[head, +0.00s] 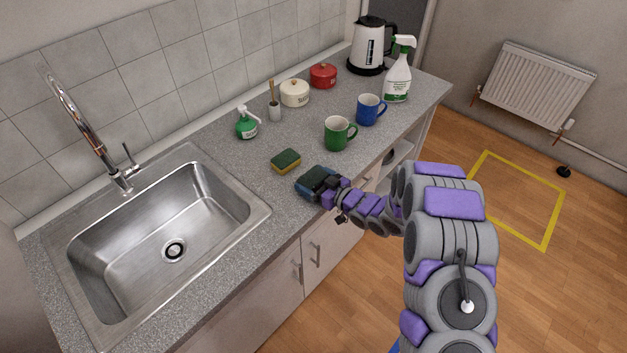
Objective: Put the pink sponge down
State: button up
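No pink sponge shows in the head view. A blue sponge with a dark green top (314,177) is at the counter's front edge, at the end of my arm. My gripper (324,188) is at its right end and appears shut on it, covering part of it. I cannot tell whether the sponge touches the counter or is just above it. A yellow sponge with a green top (286,161) lies on the counter (240,170), a little behind and left of the blue one.
A steel sink (205,200) fills the left. A green mug (338,134) and blue mug (369,110) stand right of the sponges. A green soap bottle (247,124), brush holder, pots, kettle (368,48) and spray bottle (398,74) stand further back. Counter between sink and yellow sponge is clear.

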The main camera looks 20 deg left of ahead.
jog(key=shift+o, duration=0.6)
jog(key=p+v, duration=0.1)
jog(key=v, duration=1.1)
jog(key=shift+p, duration=0.4)
